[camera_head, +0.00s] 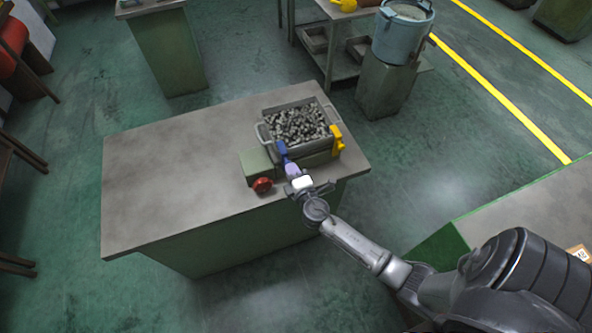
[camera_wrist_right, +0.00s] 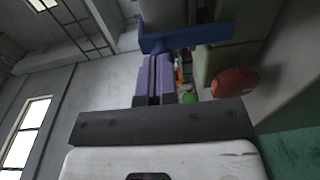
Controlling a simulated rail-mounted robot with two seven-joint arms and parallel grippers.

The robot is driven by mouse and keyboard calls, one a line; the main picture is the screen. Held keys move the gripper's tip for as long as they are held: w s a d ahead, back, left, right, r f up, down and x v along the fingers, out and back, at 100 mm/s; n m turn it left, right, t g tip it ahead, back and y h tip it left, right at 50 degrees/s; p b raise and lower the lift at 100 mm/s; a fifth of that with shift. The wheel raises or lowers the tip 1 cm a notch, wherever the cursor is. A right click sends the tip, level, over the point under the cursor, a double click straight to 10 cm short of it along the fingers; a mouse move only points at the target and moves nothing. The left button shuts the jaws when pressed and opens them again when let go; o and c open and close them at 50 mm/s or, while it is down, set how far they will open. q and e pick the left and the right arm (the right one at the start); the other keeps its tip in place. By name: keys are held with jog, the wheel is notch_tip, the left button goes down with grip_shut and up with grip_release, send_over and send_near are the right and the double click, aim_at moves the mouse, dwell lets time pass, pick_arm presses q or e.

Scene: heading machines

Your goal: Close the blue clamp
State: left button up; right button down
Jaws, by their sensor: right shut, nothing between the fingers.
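The blue clamp (camera_head: 282,149) is at the front left corner of a metal bin (camera_head: 318,146) of small metal parts. Its blue bar (camera_wrist_right: 190,37) crosses the top of the right wrist view. My right gripper (camera_head: 290,166) has purple fingers, shut with nothing between them. The fingertips (camera_wrist_right: 156,56) are right at the blue bar. I cannot tell whether they touch it. The gripper hides part of the clamp's lower end. My left gripper is not in view.
A yellow clamp (camera_head: 337,139) is at the bin's right side. A green box (camera_head: 256,165) with a red knob (camera_head: 263,185) stands left of my gripper. The left part of the table (camera_head: 170,190) is clear. A bucket (camera_head: 402,35) stands behind, on the right.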

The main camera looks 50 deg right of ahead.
dwell(0.5)
jog(key=f+b+v, duration=0.1)
jog(key=b+v, duration=0.1)
jog(key=v, duration=1.2)
jog(key=shift+r+b, duration=0.2)
jog(key=shift+b, duration=0.1)
